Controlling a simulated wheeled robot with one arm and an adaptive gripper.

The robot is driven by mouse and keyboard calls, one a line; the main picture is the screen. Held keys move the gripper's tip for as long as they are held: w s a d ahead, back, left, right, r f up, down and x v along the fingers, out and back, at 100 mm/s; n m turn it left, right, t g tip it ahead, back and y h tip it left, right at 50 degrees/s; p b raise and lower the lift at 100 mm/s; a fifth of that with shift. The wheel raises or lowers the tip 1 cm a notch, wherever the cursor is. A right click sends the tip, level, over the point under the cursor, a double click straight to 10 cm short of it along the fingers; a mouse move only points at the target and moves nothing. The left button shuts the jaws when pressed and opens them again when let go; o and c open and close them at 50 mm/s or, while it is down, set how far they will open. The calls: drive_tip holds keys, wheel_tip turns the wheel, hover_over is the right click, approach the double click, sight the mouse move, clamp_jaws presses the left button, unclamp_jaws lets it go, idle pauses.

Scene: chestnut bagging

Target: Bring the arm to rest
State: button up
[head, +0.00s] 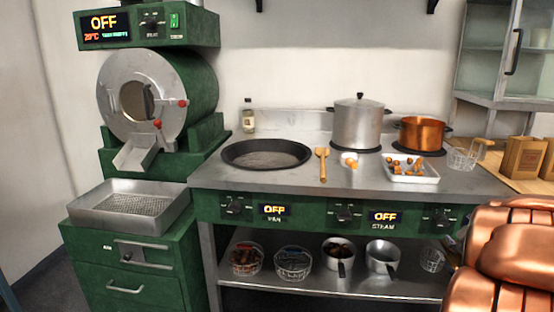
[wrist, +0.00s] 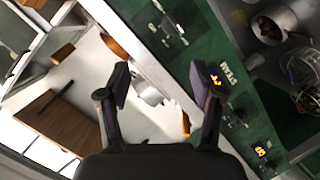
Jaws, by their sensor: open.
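My gripper (wrist: 160,88) shows in the wrist view with its two dark fingers spread wide apart. Nothing is held between them. It hangs above the front edge of the stove counter, with the green control panel (wrist: 185,50) below and to the right in that tilted view. My gripper does not show in the head view.
The steel counter (head: 270,183) holds a wide black pan (head: 266,154), a wooden spoon (head: 322,164), a steel pot (head: 358,124), a copper pot (head: 420,133) and a white tray (head: 413,178) with brown pieces. Brown paper bags (head: 524,157) stand at right. The roaster (head: 160,95) stands left.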

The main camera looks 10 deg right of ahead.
drive_tip(key=s+a+r+m+g+p, duration=0.3)
drive_tip(key=a+r+m+g+p, duration=0.15)
drive_tip(key=a+r+p, duration=0.35)
drive_tip(key=s+a+r+g+y+p, duration=0.2)
drive_tip(key=s+a+r+g+p, duration=0.1)
drive_tip(key=s+a+p, duration=0.3)
drive_tip(key=s+a+r+g+y+p, duration=0.2)
drive_tip(key=s+a+p, duration=0.4)
drive_tip(key=s+a, duration=0.4)
drive_tip(key=s+a+r+g+y+p, duration=0.3)
drive_tip(key=s+a+g+p, duration=0.2)
drive_tip(key=a, duration=0.9)
drive_tip(key=s+p, duration=0.1)
drive_tip(key=s, duration=0.2)
drive_tip(key=shift+s+a+r, duration=0.25)
drive_tip(key=shift+r, duration=0.15)
drive_tip(key=shift+m+g, duration=0.25)
